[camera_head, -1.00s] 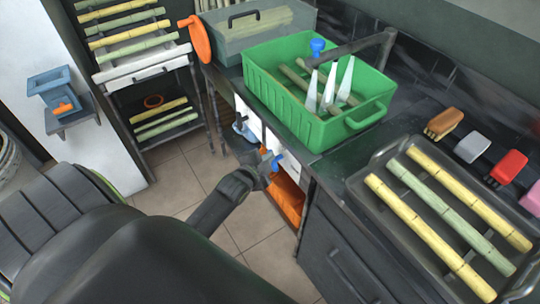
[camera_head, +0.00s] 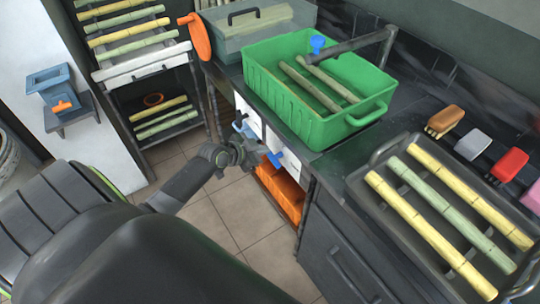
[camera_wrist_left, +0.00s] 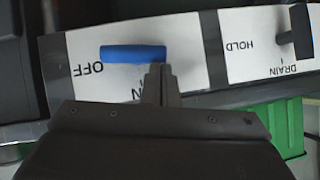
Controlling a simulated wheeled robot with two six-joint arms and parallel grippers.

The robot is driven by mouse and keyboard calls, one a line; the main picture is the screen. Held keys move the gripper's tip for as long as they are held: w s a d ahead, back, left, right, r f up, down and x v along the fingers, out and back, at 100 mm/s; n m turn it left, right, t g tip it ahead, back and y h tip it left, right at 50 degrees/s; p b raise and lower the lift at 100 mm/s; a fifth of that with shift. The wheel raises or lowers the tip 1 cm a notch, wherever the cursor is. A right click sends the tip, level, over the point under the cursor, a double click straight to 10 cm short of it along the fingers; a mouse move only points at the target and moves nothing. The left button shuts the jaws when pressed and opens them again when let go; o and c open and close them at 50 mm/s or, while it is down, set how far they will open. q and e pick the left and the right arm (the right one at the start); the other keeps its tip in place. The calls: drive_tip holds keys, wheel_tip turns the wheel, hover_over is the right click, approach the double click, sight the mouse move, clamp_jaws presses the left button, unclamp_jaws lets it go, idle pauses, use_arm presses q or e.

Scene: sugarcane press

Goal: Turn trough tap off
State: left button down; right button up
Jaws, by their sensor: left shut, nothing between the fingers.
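The trough is a green basin (camera_head: 300,118) on the counter, with two cane pieces in it. Its spout has a blue top (camera_head: 317,44), and no water falls from it. A blue tap lever (camera_head: 275,158) sits on a white panel at the counter front. In the left wrist view, the lever (camera_wrist_left: 128,53) lies sideways, its free end toward the upside-down OFF label. My left gripper (camera_head: 247,152) is shut and empty, left of the lever in the head view. In the wrist view, its fingertips (camera_wrist_left: 160,80) overlap the lever's inner end; contact is unclear. My right gripper is not in view.
A second panel marked HOLD and DRAIN (camera_wrist_left: 262,47) has a dark lever (camera_wrist_left: 300,32). An orange crate (camera_head: 281,190) stands below the panels. A tray of cane (camera_head: 385,150) is on the counter at right. Tiled floor (camera_head: 235,215) is clear.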

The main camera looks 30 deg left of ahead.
use_arm(q)
drive_tip(key=shift+w+a+f, duration=0.1)
drive_tip(key=shift+a, duration=0.05)
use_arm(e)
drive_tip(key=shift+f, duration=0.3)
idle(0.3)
